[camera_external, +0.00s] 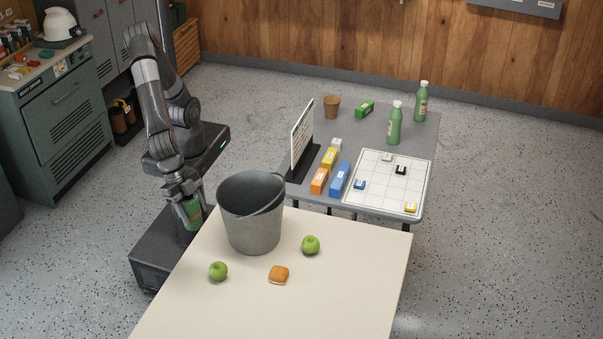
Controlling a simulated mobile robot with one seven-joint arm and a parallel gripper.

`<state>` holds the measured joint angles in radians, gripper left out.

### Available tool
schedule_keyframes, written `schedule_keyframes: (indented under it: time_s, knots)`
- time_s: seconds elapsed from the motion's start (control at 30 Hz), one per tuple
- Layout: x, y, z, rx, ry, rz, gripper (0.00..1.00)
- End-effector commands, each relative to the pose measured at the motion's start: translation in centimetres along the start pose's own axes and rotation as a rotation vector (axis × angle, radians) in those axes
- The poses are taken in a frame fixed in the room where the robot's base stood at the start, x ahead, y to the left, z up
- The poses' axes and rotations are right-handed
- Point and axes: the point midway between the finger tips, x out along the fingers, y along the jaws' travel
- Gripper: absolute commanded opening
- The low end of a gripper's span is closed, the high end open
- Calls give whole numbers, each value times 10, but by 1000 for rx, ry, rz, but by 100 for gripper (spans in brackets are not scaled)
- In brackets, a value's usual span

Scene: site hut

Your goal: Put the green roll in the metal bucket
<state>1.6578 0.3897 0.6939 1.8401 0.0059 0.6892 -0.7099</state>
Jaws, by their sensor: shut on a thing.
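The green roll (193,215) is in my gripper (188,205), which is shut on it and points down. The metal bucket (252,220) stands upright on the near cream table, close to its far left edge. My gripper and the roll are to the left of the bucket, apart from it, outside its rim and below rim height in the picture. Part of the roll is hidden by the fingers. The bottom of the bucket's inside is hidden by its near wall.
Behind, a grey table (385,125) carries bottles, boxes, a brown cup, an upright sign and a grid board. A cabinet (65,110) stands left.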

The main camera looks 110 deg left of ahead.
Motion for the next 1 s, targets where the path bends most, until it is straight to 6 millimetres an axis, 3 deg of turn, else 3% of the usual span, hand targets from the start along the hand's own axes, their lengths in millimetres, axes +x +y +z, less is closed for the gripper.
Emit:
schedule_keyframes:
  time_s: [0.03,0.2,0.4,0.6,1.0]
  knots:
    - [-9,-27,-3,-40,-1,-13,26]
    - [-21,-108,-4,-167,-3,-67,26]
    - [-22,-169,8,-265,-3,-108,26]
    - [-18,-194,16,-306,-1,-129,26]
    - [29,-197,36,-310,1,-133,26]
